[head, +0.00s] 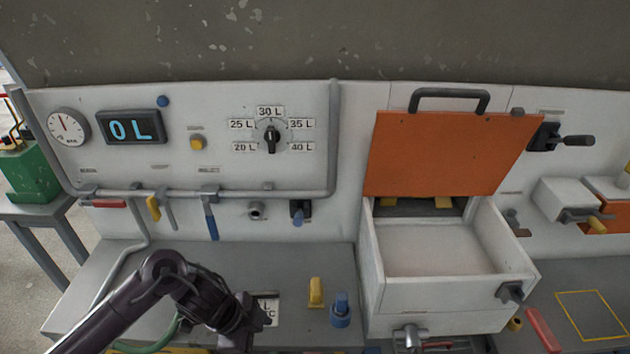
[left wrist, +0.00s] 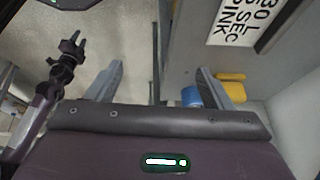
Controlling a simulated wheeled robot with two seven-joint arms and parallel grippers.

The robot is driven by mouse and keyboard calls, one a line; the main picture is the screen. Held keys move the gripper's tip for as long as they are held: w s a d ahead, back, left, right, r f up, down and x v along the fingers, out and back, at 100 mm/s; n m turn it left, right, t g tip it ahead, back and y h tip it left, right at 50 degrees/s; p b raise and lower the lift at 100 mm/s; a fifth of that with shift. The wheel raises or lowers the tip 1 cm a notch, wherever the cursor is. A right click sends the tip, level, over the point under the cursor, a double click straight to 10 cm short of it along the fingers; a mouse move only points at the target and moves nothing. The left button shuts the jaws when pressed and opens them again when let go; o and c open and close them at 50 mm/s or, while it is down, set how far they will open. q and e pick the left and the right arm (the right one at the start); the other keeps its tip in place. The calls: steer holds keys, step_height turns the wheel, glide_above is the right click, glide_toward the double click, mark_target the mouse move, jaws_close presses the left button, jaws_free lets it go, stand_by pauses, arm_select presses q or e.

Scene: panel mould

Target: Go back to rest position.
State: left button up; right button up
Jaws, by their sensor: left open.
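My left arm reaches in from the lower left of the head view. Its gripper (head: 246,318) hangs low over the front of the grey bench (head: 225,265), beside a white lettered card (head: 268,308). In the left wrist view the two fingers of my left gripper (left wrist: 158,82) are wide apart, with nothing between them. A second dark gripper (left wrist: 70,52), apparently my right one, shows at the left of that view above the floor. Its jaw is too small to read. My right arm is not in the head view.
A yellow block (head: 316,292) and a blue knobbed piece (head: 340,310) stand right of the left gripper. Further right is a white box (head: 445,292) with a raised orange lid (head: 440,155). The panel (head: 200,170) behind has a dial (head: 271,137) and a display reading 0L (head: 132,128).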

arm_select(q)
steer(key=w+d+r+n+t, duration=0.2)
steer(key=d+r+n+t, duration=0.3)
steer(key=d+n+t, duration=0.1)
steer(key=s+a+n+g+y, duration=0.3)
steer(key=s+a+n+y, duration=0.2)
steer(key=s+a+n, duration=0.65)
step_height(320, 180, down, 32)
steer(key=s+a+m+g+b, duration=0.2)
steer(key=a, duration=0.1)
steer(key=s+a+f+b, duration=0.1)
steer(key=s+a+f, duration=0.2)
steer(key=s+f, duration=1.6)
steer(key=shift+s+a+f+g+b, duration=0.15)
steer(key=shift+s+f+g+b, duration=0.15)
steer(key=shift+s+g, duration=0.1)
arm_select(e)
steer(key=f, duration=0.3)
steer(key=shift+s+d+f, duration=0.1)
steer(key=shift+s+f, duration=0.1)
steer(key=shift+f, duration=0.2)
